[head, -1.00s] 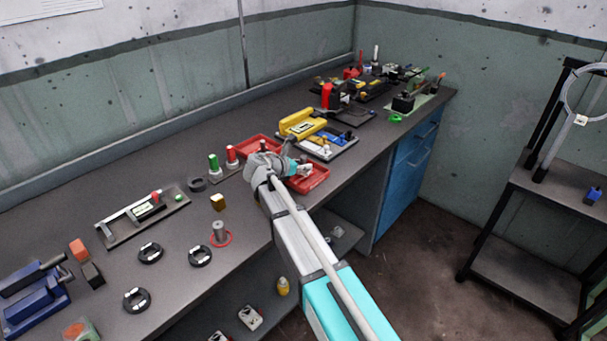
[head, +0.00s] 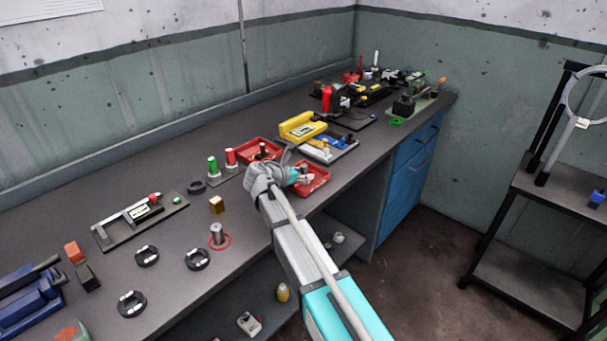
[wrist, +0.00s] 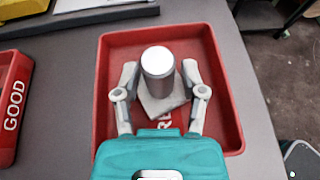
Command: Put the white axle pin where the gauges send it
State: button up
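A short cylindrical pin with a pale top and greyer side (wrist: 158,68) stands in the red tray lettered "RE…" (wrist: 220,135); the rest of the word is hidden. I take it for the white axle pin, though its side looks dark in the head view (head: 304,169). My gripper (wrist: 159,75) is low over this tray, one finger on each side of the pin, with narrow gaps that suggest it is open. A pale grey flat patch (wrist: 162,104) shows beneath the pin. The tray also shows in the head view (head: 318,184).
A second red tray, lettered "GOOD" (wrist: 14,105), lies to the left. A green pin (head: 213,165) and a red pin (head: 231,158) stand nearby. A yellow device (head: 302,127) is behind. A grey cylinder (head: 217,233) stands in a red ring, near black rings (head: 197,259).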

jog(key=shift+r, duration=0.1)
dwell(0.4)
jog(key=shift+r, duration=0.15)
jog(key=shift+s+a+r+p, duration=0.15)
jog(key=shift+s+a+p, duration=0.15)
jog(key=shift+p, duration=0.1)
jog(key=p+v, duration=0.4)
jog(key=v, duration=0.7)
jog(key=shift+s, duration=0.1)
